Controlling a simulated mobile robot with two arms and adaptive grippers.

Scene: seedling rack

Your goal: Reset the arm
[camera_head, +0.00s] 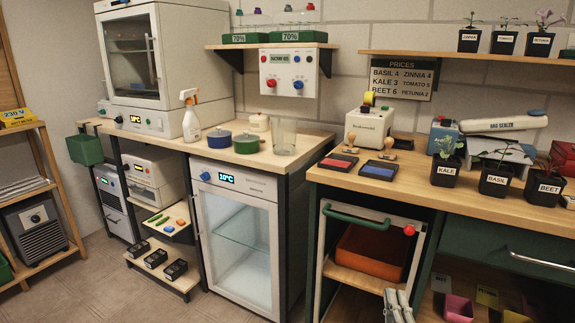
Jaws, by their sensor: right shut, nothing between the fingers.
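My right gripper (399,304) shows at the bottom edge, right of the picture's middle. Its grey fingers point up and are shut with nothing between them. It is in front of the open cabinet under the right-hand bench, below the orange-red bin (372,252) in the picture. I cannot tell how far it is from the cabinet. Most of the right arm is out of the picture. My left gripper is not in view.
The right-hand wooden bench (450,205) holds ink pads (379,170), a sealer (505,122) and labelled seedling pots (495,180). A small glass-door fridge (237,240) stands left of the cabinet. Pink pots (458,308) lie low at right. Floor (110,290) is clear at front left.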

